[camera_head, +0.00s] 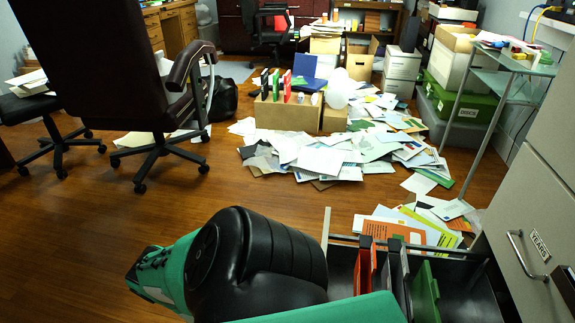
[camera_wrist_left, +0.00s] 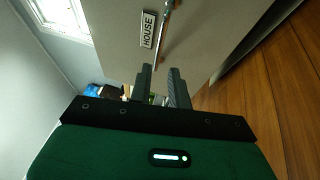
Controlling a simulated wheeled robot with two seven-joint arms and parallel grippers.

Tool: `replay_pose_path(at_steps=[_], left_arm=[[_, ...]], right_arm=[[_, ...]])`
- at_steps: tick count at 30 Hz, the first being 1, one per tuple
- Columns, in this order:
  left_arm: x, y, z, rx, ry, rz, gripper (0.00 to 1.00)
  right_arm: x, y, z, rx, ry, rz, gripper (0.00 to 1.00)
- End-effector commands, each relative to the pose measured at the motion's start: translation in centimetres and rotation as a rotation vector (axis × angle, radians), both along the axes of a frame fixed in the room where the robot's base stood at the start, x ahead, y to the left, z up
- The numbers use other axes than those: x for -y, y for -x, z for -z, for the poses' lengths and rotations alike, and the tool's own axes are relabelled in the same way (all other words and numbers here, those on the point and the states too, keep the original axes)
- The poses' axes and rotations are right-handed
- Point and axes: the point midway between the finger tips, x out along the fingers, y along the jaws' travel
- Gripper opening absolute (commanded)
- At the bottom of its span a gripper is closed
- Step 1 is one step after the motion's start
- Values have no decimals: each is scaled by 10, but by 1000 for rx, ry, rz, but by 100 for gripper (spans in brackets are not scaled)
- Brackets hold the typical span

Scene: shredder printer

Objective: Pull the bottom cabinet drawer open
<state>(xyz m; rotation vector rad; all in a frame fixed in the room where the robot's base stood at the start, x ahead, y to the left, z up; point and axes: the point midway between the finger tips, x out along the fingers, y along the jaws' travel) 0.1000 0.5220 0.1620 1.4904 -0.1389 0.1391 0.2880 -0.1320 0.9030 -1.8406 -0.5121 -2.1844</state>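The grey cabinet (camera_head: 545,185) stands at the right of the head view, with a drawer front labelled TAXES and its metal handle (camera_head: 523,258). Below it, a drawer (camera_head: 466,272) is pulled out, with several hanging folders inside. In the left wrist view, a drawer front (camera_wrist_left: 205,35) labelled HOUSE fills the top, with a metal bar handle (camera_wrist_left: 164,32). The fingers of my left gripper (camera_wrist_left: 160,78) are apart near the handle's lower end. I cannot tell whether they touch it. My green and black arm hides part of the open drawer. My right gripper is not in view.
Loose papers (camera_head: 330,155) cover the middle of the floor, some beside the open drawer. An office chair (camera_head: 95,70) stands at the left. A glass side table (camera_head: 500,65) and green bins (camera_head: 465,100) stand at the right. Wooden floor is clear at the lower left.

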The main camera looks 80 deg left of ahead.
Motion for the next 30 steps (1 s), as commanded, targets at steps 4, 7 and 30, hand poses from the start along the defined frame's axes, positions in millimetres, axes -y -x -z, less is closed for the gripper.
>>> replay_pose_path(at_steps=[4,7,30], left_arm=[[0,21,4,0,0,-2,19],[0,28,5,0,0,-1,19],[0,30,-2,1,0,0,19]], right_arm=[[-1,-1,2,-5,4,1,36],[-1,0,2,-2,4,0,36],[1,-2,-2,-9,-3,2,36]])
